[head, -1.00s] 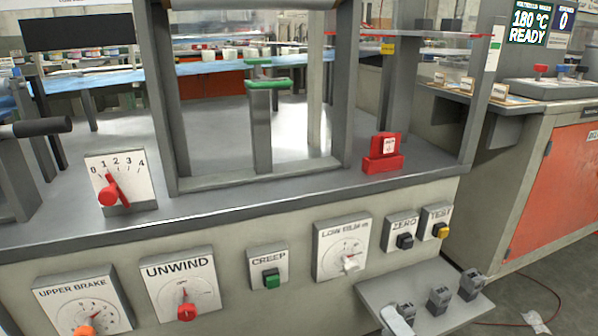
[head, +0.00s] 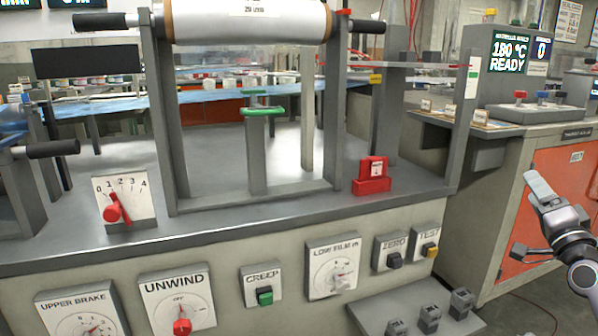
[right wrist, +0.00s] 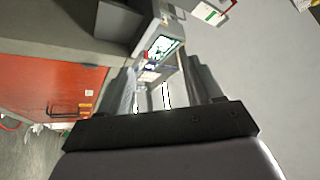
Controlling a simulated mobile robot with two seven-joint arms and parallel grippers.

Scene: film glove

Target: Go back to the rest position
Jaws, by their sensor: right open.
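My right gripper (head: 526,214) is at the right edge of the head view, in front of the orange-doored cabinet. Its two fingers are spread apart with nothing between them. In the right wrist view the open fingers (right wrist: 165,80) also show an empty gap, with a small lit screen beyond. It is held in the air, well to the right of the machine's control panel. My left gripper is out of view.
The machine's front panel carries the UNWIND knob (head: 181,326), the green CREEP switch (head: 265,296) and other controls. A film roll (head: 248,22) sits on top. A red block (head: 372,178) stands on the deck. Grey blocks (head: 429,318) sit on a low shelf. An orange-doored cabinet (head: 548,190) stands at right.

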